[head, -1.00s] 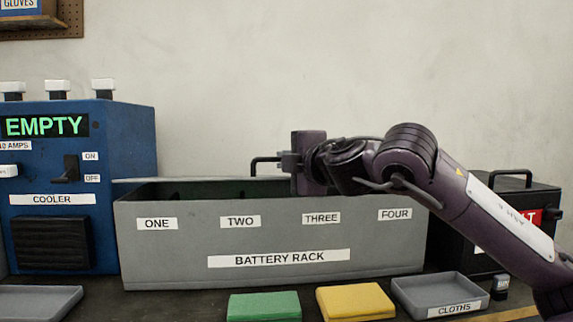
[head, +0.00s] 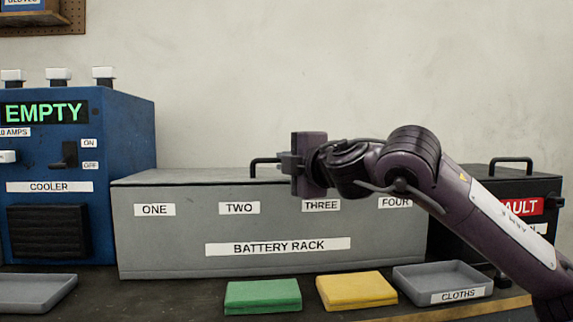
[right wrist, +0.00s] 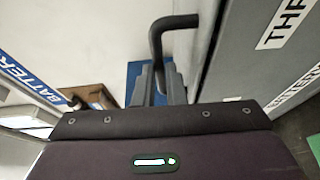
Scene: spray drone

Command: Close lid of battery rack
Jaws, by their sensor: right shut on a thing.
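The grey battery rack (head: 180,245) stands on the bench, with slots labelled ONE to FOUR along its front. Its lid (head: 195,177) lies flat across the top, and no dark opening shows. A black bar handle (head: 262,161) stands up from the lid; it also shows in the right wrist view (right wrist: 157,42). My right gripper (head: 285,164) is shut on this handle, and its fingers show around the handle's lower part in the right wrist view (right wrist: 160,84). My right arm hides the rack's upper right part. My left gripper is not in view.
A blue cooler box (head: 125,150) with an EMPTY display stands left of the rack. A black case (head: 505,177) stands to the right, partly behind my arm. Green (head: 262,296) and yellow (head: 355,290) cloths and a grey tray (head: 440,278) lie in front.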

